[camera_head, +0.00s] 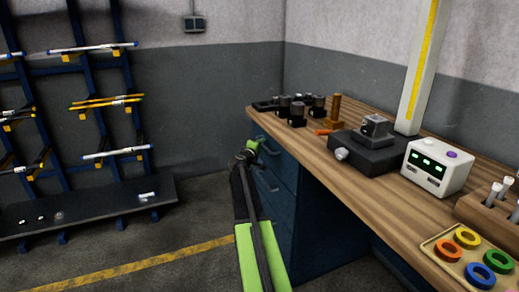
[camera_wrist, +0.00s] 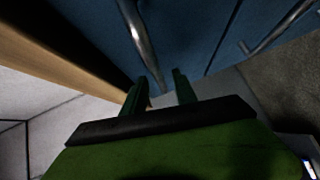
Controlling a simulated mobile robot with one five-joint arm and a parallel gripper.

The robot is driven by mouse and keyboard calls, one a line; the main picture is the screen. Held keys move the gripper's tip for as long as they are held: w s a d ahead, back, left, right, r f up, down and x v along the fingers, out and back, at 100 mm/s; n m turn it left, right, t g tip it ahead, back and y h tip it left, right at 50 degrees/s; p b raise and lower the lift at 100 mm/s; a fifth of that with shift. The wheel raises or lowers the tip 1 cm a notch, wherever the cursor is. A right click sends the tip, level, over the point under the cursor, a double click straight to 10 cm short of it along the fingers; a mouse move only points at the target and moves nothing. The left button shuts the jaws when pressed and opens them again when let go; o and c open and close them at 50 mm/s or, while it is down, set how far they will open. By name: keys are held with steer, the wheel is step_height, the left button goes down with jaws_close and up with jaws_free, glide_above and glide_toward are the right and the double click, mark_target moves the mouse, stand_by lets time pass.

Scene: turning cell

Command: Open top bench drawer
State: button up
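The blue bench drawer unit (camera_head: 285,185) stands under the near-left end of the wooden bench. The top drawer (camera_head: 284,158) looks shut, with its front in line with the one below. The top drawer's handle, a silver bar (camera_wrist: 140,42), runs down the wrist view, and its lower end appears between my fingertips. My gripper (camera_head: 252,147) is at the top drawer's front, just below the bench edge. In the wrist view my gripper's green fingers (camera_wrist: 162,88) are apart, with a gap on each side of the bar. I cannot tell whether they touch it.
A second handle (camera_head: 267,182) sits lower on the unit and shows in the wrist view (camera_wrist: 280,28). The bench top (camera_head: 345,175) overhangs close to my gripper and carries a vise, a white device (camera_head: 437,166) and rings. Floor left of the unit is clear up to a rack (camera_head: 95,205).

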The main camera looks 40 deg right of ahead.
steer(key=shift+x, duration=1.15)
steer(key=shift+a, duration=0.1)
steer(key=shift+c, duration=0.4)
jaws_close()
